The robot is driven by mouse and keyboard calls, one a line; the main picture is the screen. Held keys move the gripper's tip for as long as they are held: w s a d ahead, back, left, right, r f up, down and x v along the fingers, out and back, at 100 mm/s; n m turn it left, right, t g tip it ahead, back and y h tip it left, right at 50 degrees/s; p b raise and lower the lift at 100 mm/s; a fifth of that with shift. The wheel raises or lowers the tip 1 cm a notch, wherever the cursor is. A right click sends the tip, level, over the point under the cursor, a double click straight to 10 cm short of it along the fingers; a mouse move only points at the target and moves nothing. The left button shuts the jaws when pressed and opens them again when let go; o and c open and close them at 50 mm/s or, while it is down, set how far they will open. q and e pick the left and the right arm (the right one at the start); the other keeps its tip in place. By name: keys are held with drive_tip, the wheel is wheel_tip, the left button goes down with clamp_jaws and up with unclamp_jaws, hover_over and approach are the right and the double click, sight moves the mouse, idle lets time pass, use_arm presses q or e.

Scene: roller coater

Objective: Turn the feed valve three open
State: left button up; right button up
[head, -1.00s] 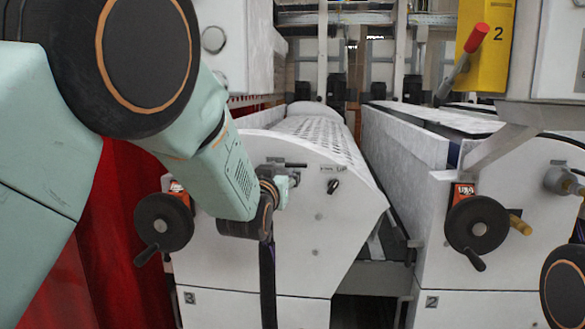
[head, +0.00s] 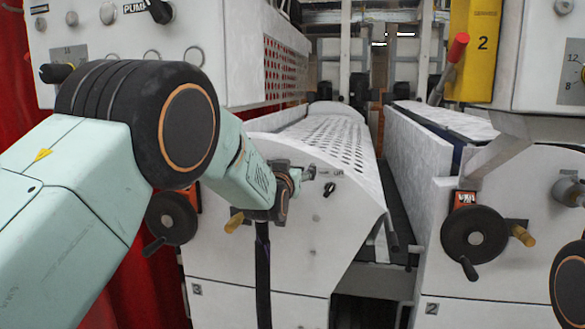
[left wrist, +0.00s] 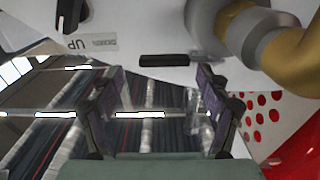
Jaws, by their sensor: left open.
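Unit three (head: 300,245) is the white machine marked 3. Its brass valve handle (head: 234,222) shows below my left forearm, pointing down and left. The valve body is hidden there. In the left wrist view the brass handle (left wrist: 298,52) and grey valve body (left wrist: 252,36) are large at the upper right. My left gripper (left wrist: 158,85) is open and empty, with the valve above and right of its fingers, not between them. In the head view the left gripper (head: 298,178) is at the unit's front, its fingers hard to make out. My right gripper is not in view.
A black handwheel (head: 172,218) stands left of the valve, and a small black switch (head: 329,189) right of it. Unit two at right has a handwheel (head: 475,238) and brass handle (head: 523,236). A control panel (head: 110,25) hangs above my left arm.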

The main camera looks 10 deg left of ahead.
use_arm(q)
drive_tip(key=shift+w+a+f, duration=0.25)
drive_tip(key=shift+w, duration=0.05)
drive_tip(key=shift+w+a+f, duration=0.15)
drive_tip(key=shift+w+f, duration=0.1)
drive_tip(key=shift+w, duration=0.15)
drive_tip(key=c, duration=0.3)
drive_tip(key=shift+s+r, duration=0.25)
drive_tip(key=shift+s, duration=0.1)
drive_tip(key=c, duration=0.5)
drive_tip(key=shift+r, duration=0.15)
clamp_jaws()
